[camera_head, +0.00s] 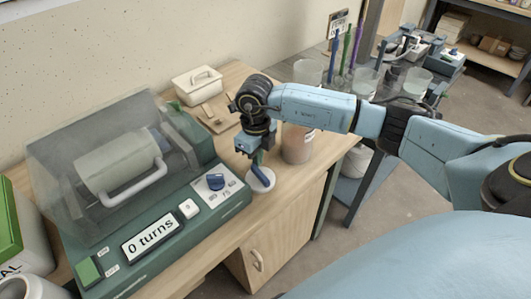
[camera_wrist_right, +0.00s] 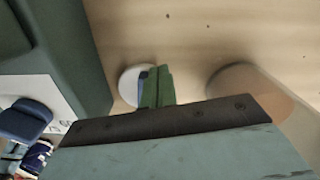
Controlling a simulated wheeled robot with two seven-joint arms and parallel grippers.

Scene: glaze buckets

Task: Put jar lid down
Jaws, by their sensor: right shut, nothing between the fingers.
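A round white piece that looks like the jar lid (camera_head: 262,189) lies on the wooden worktop near its front edge, just right of the green machine. My right gripper (camera_head: 258,168) points down over it, its fingers shut with nothing between them. In the right wrist view the lid (camera_wrist_right: 129,86) shows partly behind the shut fingertips (camera_wrist_right: 156,88); I cannot tell whether they touch it. A tall brownish jar (camera_head: 298,145) stands on the worktop to the right of the gripper, and its side also shows in the wrist view (camera_wrist_right: 245,82). My left gripper is out of view.
The green machine (camera_head: 232,207) with a clear cover, a blue knob (camera_head: 215,181) and a "0 turns" display (camera_head: 151,238) sits close left of the gripper. Several clear containers and coloured sticks stand at the back right.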

